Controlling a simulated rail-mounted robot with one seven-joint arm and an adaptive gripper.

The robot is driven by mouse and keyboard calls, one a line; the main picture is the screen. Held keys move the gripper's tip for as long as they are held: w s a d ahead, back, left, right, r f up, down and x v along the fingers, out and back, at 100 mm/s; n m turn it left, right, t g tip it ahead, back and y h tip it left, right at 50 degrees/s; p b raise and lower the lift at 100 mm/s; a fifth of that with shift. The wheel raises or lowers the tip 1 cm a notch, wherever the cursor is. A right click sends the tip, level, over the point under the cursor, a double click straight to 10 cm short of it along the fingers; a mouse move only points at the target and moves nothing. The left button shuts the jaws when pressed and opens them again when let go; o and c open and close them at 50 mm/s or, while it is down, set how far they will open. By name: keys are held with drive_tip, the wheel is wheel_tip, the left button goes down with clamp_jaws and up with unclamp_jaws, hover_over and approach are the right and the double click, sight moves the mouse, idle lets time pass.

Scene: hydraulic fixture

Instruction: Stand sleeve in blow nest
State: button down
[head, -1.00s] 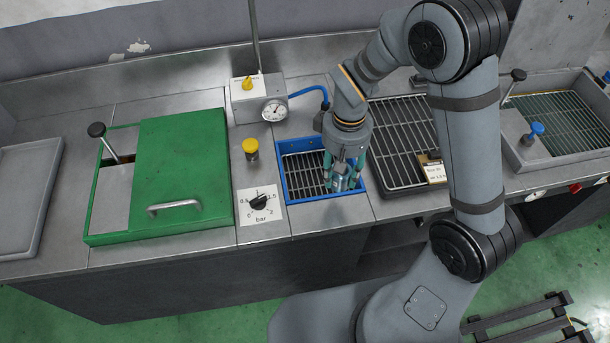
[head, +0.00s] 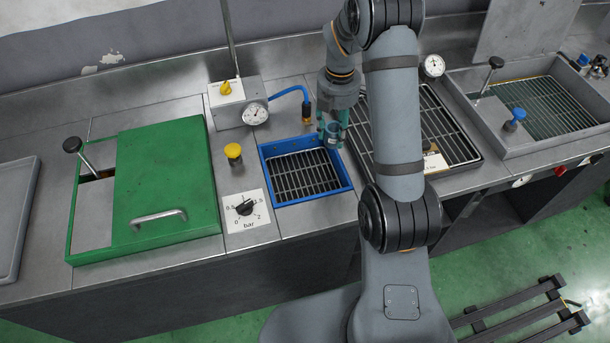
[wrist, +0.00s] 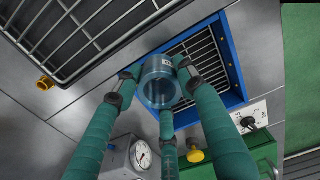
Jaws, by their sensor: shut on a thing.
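My gripper (head: 332,140) is shut on the sleeve, a short grey-blue metal cylinder. The sleeve (wrist: 160,82) shows in the wrist view between three green fingers, with its round open end facing the camera. In the head view the sleeve (head: 331,131) is small and partly covered by the fingers. A blue-rimmed basin with a black grate (head: 347,186) looks like the blow nest; I cannot be certain. My gripper is above its back right corner. The blue rim (wrist: 236,62) also shows in the wrist view, and the sleeve overlaps its edge there. The grate looks empty.
A yellow button (head: 233,152) and bar dial (head: 245,207) are left, beside a green lidded box (head: 165,180). My arm hides part of the rack.

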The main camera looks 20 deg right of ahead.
drive_tip(key=s+a+f, duration=0.1)
drive_tip(key=a+f, duration=0.1)
drive_tip(key=a, duration=0.1)
drive_tip(key=s+a+f, duration=0.2)
drive_tip(key=a, duration=0.1)
drive_tip(key=s+a+f+p, duration=0.1)
drive_tip(key=s+a+f, duration=0.1)
drive_tip(key=a, duration=0.1)
drive_tip(key=shift+f+p, duration=0.5)
drive_tip(key=shift+f, duration=1.5)
drive_tip(key=shift+f, duration=0.15)
drive_tip(key=c, duration=1.1)
unclamp_jaws()
wheel_tip(320, 180, up, 12)
drive_tip(key=shift+r+b, duration=0.2)
drive_tip(key=shift+b, duration=0.35)
